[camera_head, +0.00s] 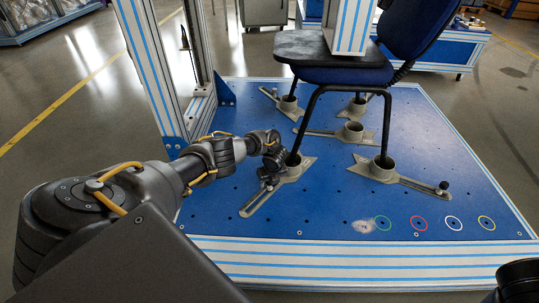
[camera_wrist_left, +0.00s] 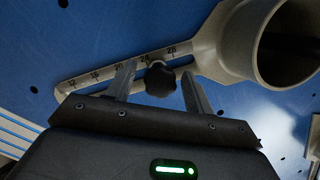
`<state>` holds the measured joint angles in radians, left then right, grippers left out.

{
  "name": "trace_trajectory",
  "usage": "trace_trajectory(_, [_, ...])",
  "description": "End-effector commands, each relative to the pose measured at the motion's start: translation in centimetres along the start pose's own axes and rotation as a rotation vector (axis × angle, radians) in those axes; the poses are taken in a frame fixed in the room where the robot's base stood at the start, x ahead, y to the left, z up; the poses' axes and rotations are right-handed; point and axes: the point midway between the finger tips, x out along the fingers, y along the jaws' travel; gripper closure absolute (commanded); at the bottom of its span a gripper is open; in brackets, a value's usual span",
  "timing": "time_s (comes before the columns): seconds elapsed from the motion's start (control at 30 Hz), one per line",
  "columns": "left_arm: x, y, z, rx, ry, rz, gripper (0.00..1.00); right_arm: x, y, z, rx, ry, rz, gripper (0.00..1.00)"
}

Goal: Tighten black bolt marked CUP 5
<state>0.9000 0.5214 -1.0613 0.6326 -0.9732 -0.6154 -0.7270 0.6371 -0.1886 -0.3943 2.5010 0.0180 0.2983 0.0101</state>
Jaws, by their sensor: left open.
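A black bolt with a knobbed head (camera_wrist_left: 160,80) sits in the slotted, numbered arm (camera_wrist_left: 95,80) of a grey cup bracket. My left gripper (camera_wrist_left: 158,70) is open, with one finger on each side of the bolt; I cannot tell whether either touches it. The bracket's round cup (camera_wrist_left: 240,45) is at upper right in the wrist view. In the head view my left gripper (camera_head: 270,180) is over the front-left bracket (camera_head: 255,201), hiding its bolt. No "CUP 5" label is readable.
A chair with a blue seat (camera_head: 345,75) and black legs stands in the cups on the blue platform (camera_head: 330,210). Another black bolt (camera_head: 443,186) sits on the right bracket. Coloured rings mark the front-right platform.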

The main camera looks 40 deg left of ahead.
Motion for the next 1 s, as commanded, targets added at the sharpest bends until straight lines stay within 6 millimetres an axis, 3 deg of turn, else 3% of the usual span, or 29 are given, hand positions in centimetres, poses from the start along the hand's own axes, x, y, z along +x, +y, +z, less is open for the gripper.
trace_trajectory(0.1, [0.0,0.0,0.0,-0.100,0.000,0.026,0.47,0.0,0.0,0.0,0.000,0.000,0.000,0.64])
trace_trajectory(0.37, [0.0,0.0,0.0,-0.117,-0.001,0.030,0.47,0.0,0.0,0.0,0.000,0.000,0.000,0.64])
trace_trajectory(0.67, [0.1,-0.1,0.0,-0.431,-0.001,0.110,0.47,-1.0,-0.1,-0.3,0.000,0.000,0.000,0.64])
trace_trajectory(0.9, [0.0,-0.1,0.1,-0.451,-0.001,0.116,0.47,-0.9,-0.1,-0.3,0.000,0.000,0.000,0.64])
trace_trajectory(1.0, [0.0,-0.1,0.1,-0.450,-0.001,0.116,0.60,-0.9,-0.1,-0.3,0.000,0.000,0.000,0.64])
